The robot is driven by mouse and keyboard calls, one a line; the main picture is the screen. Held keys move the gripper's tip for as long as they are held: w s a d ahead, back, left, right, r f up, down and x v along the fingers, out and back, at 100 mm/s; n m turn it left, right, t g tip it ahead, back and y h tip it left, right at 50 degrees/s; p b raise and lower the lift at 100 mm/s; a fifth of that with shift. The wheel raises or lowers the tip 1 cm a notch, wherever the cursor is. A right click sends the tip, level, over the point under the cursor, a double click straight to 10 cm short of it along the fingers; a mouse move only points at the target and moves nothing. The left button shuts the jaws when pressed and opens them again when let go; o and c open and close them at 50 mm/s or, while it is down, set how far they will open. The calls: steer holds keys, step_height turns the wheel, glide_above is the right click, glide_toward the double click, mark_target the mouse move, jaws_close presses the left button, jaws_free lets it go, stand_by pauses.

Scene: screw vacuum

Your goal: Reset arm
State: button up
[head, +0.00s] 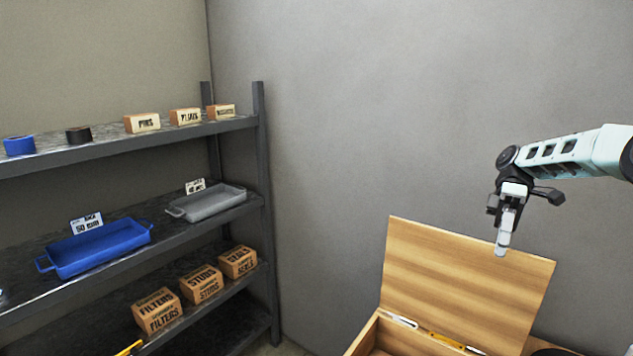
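My gripper (503,243) hangs at the end of my arm (565,153), at the right of the head view. It points down, in front of the raised lid of a wooden box in the picture. The fingers show as one pale, narrow shape, seen from the side. I cannot tell whether they are open or shut, and no held thing shows.
The wooden box (362,342) stands at the lower right with its lid (465,280) raised. A dark metal shelf (263,180) on the left holds a blue tray (100,248), a grey tray (208,203), several cardboard boxes and tape rolls. Bare grey wall lies behind my arm.

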steer(key=s+a+f+t+h+b, duration=0.1)
steer(key=s+a+f+h+b, duration=0.2)
steer(key=a, duration=0.5)
steer(key=s+a+f+m+t+b, duration=0.1)
steer(key=s+a+f+b, duration=0.15)
steer(key=s+a, duration=0.4)
steer(key=s+a+f+t+h+b, duration=0.2)
steer(key=s+a+b, duration=0.2)
steer(key=a, duration=0.4)
steer(key=s+f+m+t+b, duration=0.1)
steer(key=s+f+t+b, duration=0.1)
steer(key=s+f, duration=0.3)
steer(key=s+a+f+m+t+b, duration=0.1)
steer(key=s+f+t+b, duration=0.2)
steer(key=s, duration=1.1)
step_height(320, 180, down, 2)
steer(key=shift+f+h+b, duration=0.25)
steer(key=shift+h+b, duration=0.15)
steer(key=shift+b, duration=0.4)
